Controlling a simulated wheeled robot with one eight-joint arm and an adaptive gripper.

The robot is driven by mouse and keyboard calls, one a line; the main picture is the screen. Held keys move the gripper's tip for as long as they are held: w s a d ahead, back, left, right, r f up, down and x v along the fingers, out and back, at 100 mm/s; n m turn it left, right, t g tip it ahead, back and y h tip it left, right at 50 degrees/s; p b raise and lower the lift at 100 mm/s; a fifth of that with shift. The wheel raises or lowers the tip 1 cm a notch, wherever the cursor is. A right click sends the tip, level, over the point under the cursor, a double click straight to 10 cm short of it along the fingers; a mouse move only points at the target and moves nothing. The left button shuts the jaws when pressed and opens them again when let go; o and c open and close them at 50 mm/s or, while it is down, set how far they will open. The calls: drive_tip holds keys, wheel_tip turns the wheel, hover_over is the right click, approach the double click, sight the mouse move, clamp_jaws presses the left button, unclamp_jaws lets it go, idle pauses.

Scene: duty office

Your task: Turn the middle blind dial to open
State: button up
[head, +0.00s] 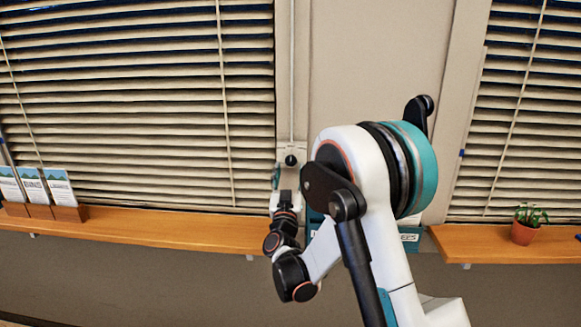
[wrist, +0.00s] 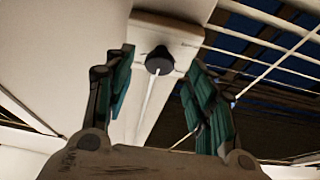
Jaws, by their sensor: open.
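The blind dial is a small black knob (head: 291,160) on a pale plate (wrist: 178,34), at the lower end of a thin white rod (head: 291,75) on the wall strip right of the left blind (head: 130,110). The dial also shows in the wrist view (wrist: 159,62), between my fingers. My gripper (head: 286,184) is just below the dial in the head view. In the wrist view my gripper (wrist: 162,64) is open and empty, one teal-padded finger on each side of the dial. I cannot tell whether either finger touches it. The dial's pointer direction is not clear.
A wooden sill (head: 180,228) runs under the left blind, with leaflet holders (head: 40,192) at its left end. A potted plant (head: 524,226) stands on the right sill (head: 470,244), under another blind (head: 530,120). My arm hides part of the wall between them.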

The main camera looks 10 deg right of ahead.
sight(291, 163)
drive_tip(key=shift+x, duration=1.8)
drive_tip(key=c, duration=1.1)
